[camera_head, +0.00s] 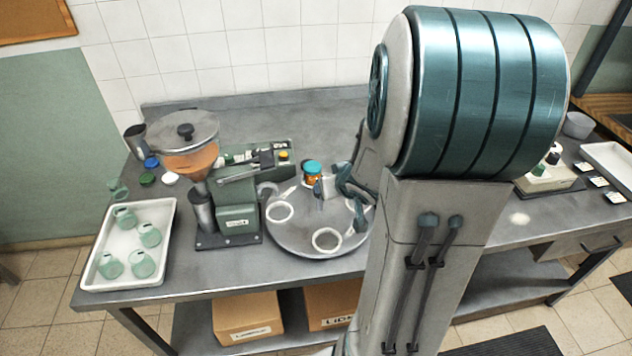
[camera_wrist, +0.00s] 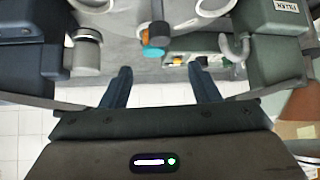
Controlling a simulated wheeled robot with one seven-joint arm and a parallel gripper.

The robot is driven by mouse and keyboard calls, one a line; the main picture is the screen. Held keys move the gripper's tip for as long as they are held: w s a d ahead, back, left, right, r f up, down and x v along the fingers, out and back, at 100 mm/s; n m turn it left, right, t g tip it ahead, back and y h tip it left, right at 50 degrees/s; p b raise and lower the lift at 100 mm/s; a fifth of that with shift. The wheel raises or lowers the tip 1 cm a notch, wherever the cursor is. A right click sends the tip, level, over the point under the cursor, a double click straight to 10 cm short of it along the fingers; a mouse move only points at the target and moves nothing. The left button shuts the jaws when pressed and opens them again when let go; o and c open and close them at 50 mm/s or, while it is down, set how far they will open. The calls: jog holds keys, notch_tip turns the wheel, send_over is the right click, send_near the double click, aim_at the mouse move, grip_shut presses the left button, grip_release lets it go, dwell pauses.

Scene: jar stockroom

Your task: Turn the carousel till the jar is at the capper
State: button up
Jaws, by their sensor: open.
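The carousel (camera_head: 300,228) is a round grey turntable with white ring holders on the bench in the head view. Its edge also shows at the top of the wrist view. The jar (camera_head: 312,168) is orange with a teal lid and stands at the carousel's back side. It also shows in the wrist view (camera_wrist: 152,51), beyond a small grey post. My gripper (camera_wrist: 161,72) is open, with nothing between its fingers, apart from the jar. A dark blue machine (camera_wrist: 28,60) with a grey cylinder may be the capper; I see no label. My arm hides that side in the head view.
The green filler (camera_head: 238,195) with a hopper stands left of the carousel. A white tray (camera_head: 165,215) of pale green jars is at the bench's left end. Coloured lids lie behind it. Boxes (camera_head: 247,315) sit below. A scale (camera_head: 548,178) is at the right.

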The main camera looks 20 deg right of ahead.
jog(key=b+x, duration=0.6)
jog(key=x, duration=0.6)
jog(key=shift+w+f, duration=0.25)
jog(key=shift+f, duration=0.05)
grip_shut()
